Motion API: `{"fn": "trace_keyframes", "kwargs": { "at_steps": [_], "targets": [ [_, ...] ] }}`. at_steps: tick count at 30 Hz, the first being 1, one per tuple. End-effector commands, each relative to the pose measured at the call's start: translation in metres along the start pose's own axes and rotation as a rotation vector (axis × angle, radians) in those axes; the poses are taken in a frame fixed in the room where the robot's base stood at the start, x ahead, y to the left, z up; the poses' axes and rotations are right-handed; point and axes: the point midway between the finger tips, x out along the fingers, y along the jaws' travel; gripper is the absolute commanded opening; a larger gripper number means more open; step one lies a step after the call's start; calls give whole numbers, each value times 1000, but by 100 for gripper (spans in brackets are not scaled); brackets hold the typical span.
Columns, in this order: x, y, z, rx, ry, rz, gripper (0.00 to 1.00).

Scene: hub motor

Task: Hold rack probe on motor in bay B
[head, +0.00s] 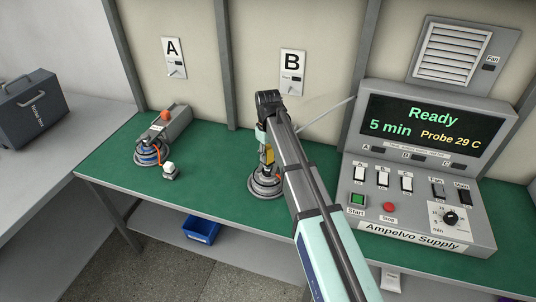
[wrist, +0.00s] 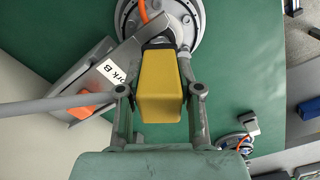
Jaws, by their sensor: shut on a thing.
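My gripper (wrist: 160,98) is shut on the yellow rack probe (wrist: 160,85), one finger on each side of it. The probe's dark lower end overlaps the middle of the round grey motor (wrist: 195,22) in bay B; whether they touch cannot be told. In the head view, the yellow probe (head: 269,157) shows above this motor (head: 264,186), partly hidden by my arm. The bay B sign (head: 291,64) is on the wall behind. The supply display (head: 432,124) reads "Ready", "5 min" and "Probe 29 C".
A tilted grey block labelled "ork B" (wrist: 96,76) with an orange part lies beside the motor, near a grey cable (wrist: 58,103). Another motor (head: 151,153) stands in bay A. The supply (head: 425,205) stands right of my arm.

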Motion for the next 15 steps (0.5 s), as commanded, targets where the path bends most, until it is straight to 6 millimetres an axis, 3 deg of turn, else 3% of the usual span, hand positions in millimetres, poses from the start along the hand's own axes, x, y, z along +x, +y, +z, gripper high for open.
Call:
{"fn": "trace_keyframes", "kwargs": {
  "at_steps": [15],
  "targets": [
    [-48,0,0,0,0,0,0]
  ]
}}
